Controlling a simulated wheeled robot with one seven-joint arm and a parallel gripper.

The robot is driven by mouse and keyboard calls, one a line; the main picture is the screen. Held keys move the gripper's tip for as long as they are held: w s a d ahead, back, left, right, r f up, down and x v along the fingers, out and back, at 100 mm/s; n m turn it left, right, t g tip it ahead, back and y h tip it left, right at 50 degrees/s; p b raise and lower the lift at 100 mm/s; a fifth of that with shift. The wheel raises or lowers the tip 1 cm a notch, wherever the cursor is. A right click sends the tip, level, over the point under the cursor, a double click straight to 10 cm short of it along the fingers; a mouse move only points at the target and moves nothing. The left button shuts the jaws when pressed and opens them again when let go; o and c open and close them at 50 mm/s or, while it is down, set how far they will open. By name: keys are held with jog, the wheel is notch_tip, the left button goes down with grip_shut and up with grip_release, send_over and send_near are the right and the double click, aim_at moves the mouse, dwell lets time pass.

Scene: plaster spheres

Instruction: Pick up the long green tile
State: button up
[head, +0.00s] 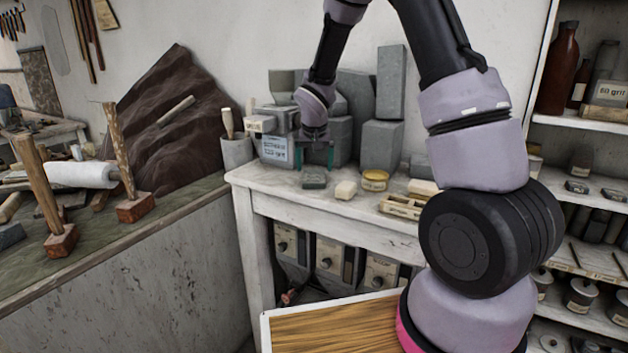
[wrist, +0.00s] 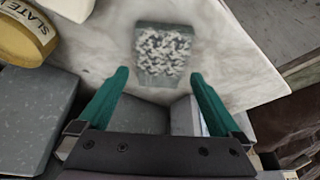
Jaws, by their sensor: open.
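A grey-green block with a speckled face (wrist: 163,52) lies on the pale worktop, and I take it for the green tile. In the head view the block (head: 314,178) looks small and dark, near the front edge of the bench. My gripper (head: 314,165) hangs above and slightly behind it, teal fingers pointing down. In the wrist view my gripper (wrist: 159,74) is open and empty, with the block ahead of and between the fingertips. I cannot tell the exact height gap.
A cream block (head: 346,190) and a yellow-rimmed tin (head: 375,180) stand right of it on the worktop (head: 280,185). Grey stone blocks (head: 382,146) crowd the back. A pot with a wooden-handled tool (head: 237,151) stands left, and a wooden tray (head: 402,207) lies right.

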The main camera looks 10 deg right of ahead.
aim_at(314, 176)
jog(key=x, duration=0.4)
jog(key=shift+r, duration=0.15)
grip_shut()
